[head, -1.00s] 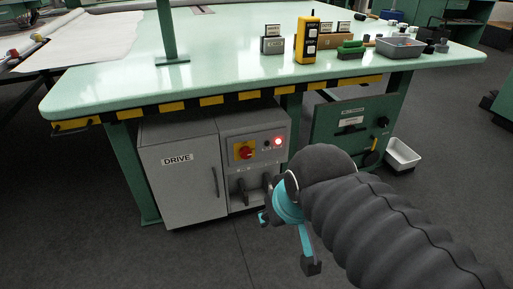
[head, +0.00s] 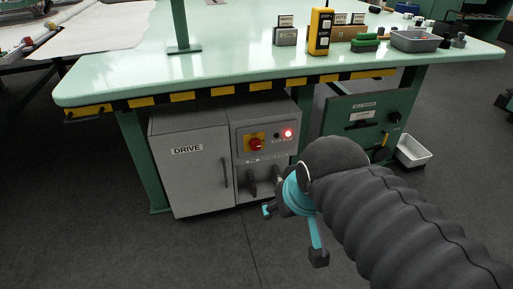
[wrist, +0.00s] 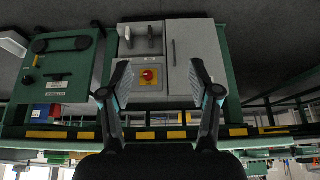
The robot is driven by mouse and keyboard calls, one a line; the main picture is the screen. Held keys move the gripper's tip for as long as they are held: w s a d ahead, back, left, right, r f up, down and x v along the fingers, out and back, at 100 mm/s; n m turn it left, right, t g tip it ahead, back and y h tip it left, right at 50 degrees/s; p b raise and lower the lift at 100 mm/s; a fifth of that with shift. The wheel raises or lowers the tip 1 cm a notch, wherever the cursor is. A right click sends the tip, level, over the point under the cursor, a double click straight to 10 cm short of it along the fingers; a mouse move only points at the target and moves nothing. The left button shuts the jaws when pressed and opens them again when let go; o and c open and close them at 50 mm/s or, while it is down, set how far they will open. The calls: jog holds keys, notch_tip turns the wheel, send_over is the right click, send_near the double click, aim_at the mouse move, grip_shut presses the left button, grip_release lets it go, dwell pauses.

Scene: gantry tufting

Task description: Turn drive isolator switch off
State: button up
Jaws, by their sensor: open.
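The drive isolator switch (head: 256,144) is a red rotary knob on a yellow plate, on the front of the grey panel right of the DRIVE cabinet door (head: 189,165). A lit red lamp (head: 288,133) is to its right. In the wrist view, which is upside down, the red knob (wrist: 149,75) lies between and beyond my fingers. My gripper (wrist: 160,93) is open and empty, apart from the knob. In the head view my gripper (head: 292,232) is partly hidden by my arm, below and right of the switch. The knob's exact pointing direction is too small to tell.
The pale green table (head: 230,68) overhangs the cabinet with a yellow-black striped edge. A yellow handset (head: 320,32) and a grey tray (head: 415,41) stand on it. Black levers (head: 251,184) stick out below the switch. A green panel (head: 362,125) and white bin (head: 412,151) are to the right.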

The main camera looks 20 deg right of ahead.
notch_tip(320, 180, down, 10)
jog(key=w+d+f+g+b, duration=0.1)
jog(key=w+d+g+b, duration=0.1)
jog(key=g+b, duration=0.15)
jog(key=m+t+b, duration=0.3)
jog(key=t+b, duration=0.5)
jog(key=t, duration=0.8)
send_near(257, 146)
jog(key=w, duration=1)
jog(key=shift+w+a+r, duration=0.1)
jog(key=shift+w+r, duration=0.1)
